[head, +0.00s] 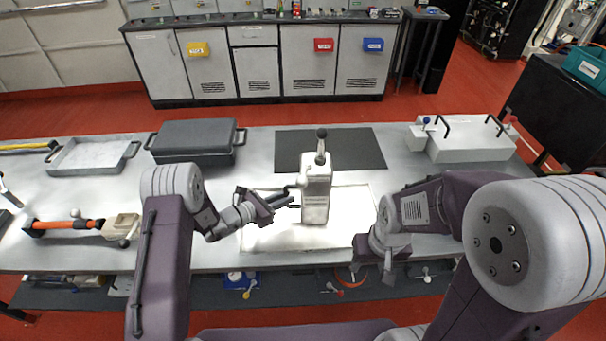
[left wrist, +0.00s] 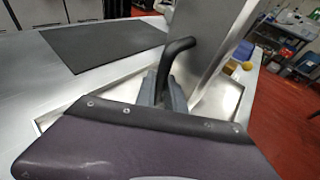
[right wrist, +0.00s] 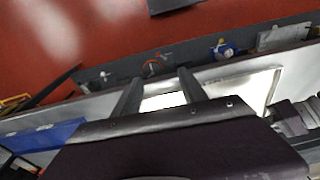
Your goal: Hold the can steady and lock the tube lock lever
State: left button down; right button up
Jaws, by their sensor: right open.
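A pale, box-shaped can (head: 315,204) stands upright on a bright tray at the middle of the table. A lever with a dark knob (head: 322,134) rises from its top; whether it is locked I cannot tell. A black bent handle (left wrist: 182,46) projects from the can's side. My left gripper (head: 292,197) is at the can's left side; in the left wrist view its fingers (left wrist: 164,92) are close together around this handle. My right gripper (head: 388,278) is open and empty, right of the can near the table's front edge, also in the right wrist view (right wrist: 158,90).
A dark mat (head: 359,145) lies behind the can. A dark case (head: 194,137) and a shallow tray (head: 93,155) stand back left. An orange tube tool (head: 68,226) lies at left. A white box with black handles (head: 463,145) stands back right. Bare table surrounds the tray.

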jog(key=c, duration=0.5)
jog(key=shift+s+f+n, duration=0.1)
jog(key=shift+s+n, duration=0.25)
jog(key=shift+n, duration=0.05)
jog(key=c, duration=0.5)
jog(key=shift+s+a+r+n+g, duration=0.15)
jog(key=shift+s+r+n+g, duration=0.4)
jog(key=shift+n, duration=0.25)
grip_shut()
notch_tip(320, 180, up, 24)
jog(key=n+t+y, duration=0.1)
jog(key=n+y, duration=0.3)
jog(key=n, duration=0.9)
send_over(304, 173)
jog(key=s+a, duration=0.2)
notch_tip(304, 173, down, 11)
jog(key=shift+s+a+f, duration=0.15)
jog(key=shift+s+a, duration=0.1)
jog(key=shift+a, duration=0.2)
